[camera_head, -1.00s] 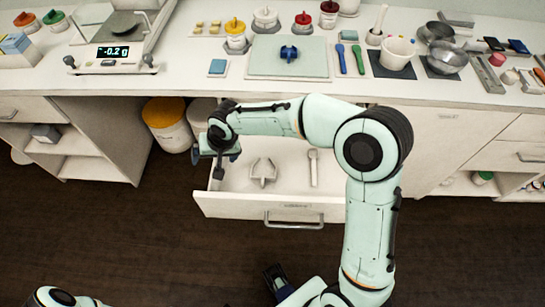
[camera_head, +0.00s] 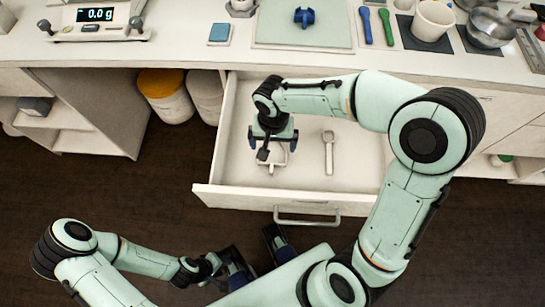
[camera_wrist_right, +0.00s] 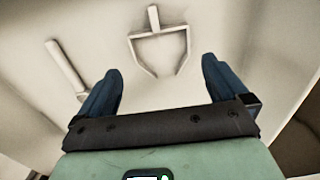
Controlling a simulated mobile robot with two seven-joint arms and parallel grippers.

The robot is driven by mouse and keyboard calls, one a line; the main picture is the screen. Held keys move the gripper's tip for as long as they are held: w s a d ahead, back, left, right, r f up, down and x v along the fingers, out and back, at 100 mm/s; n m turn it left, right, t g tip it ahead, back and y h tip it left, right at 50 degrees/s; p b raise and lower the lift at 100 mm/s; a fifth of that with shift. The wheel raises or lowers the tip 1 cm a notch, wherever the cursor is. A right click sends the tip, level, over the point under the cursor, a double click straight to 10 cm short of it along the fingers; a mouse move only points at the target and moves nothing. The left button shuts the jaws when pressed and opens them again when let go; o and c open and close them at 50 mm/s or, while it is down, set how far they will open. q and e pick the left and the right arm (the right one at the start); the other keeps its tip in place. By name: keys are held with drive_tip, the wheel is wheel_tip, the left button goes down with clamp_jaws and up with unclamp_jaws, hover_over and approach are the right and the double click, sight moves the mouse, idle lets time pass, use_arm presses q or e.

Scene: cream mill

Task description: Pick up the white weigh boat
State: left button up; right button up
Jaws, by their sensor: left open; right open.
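The white weigh boat (camera_head: 281,158), a pale scoop-like tray with a short stem, lies in the open drawer. In the head view it is partly hidden by my right gripper (camera_head: 272,141). In the right wrist view the weigh boat (camera_wrist_right: 160,50) lies beyond the fingertips, roughly centred between them and apart from them. The right gripper (camera_wrist_right: 161,75) is open and empty above it. My left gripper (camera_head: 255,254) is open and empty, low in front of the drawer.
The open drawer (camera_head: 232,190) has raised walls around the boat. A white spoon-like tool (camera_head: 329,153) lies to the boat's right, with bare drawer floor between. The counter above holds a scale (camera_head: 95,30), a blue block (camera_head: 220,33) and a pale mat (camera_head: 300,34).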

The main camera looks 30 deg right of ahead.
sight(272, 158)
drive_tip(key=shift+s+a+f+b, duration=0.1)
drive_tip(key=shift+f+b, duration=0.2)
drive_tip(key=shift+f, duration=1.3)
drive_tip(key=shift+a+f+b, duration=0.1)
drive_tip(key=shift+f+b, duration=0.15)
drive_tip(key=shift+f, duration=1.3)
drive_tip(key=c, duration=0.7)
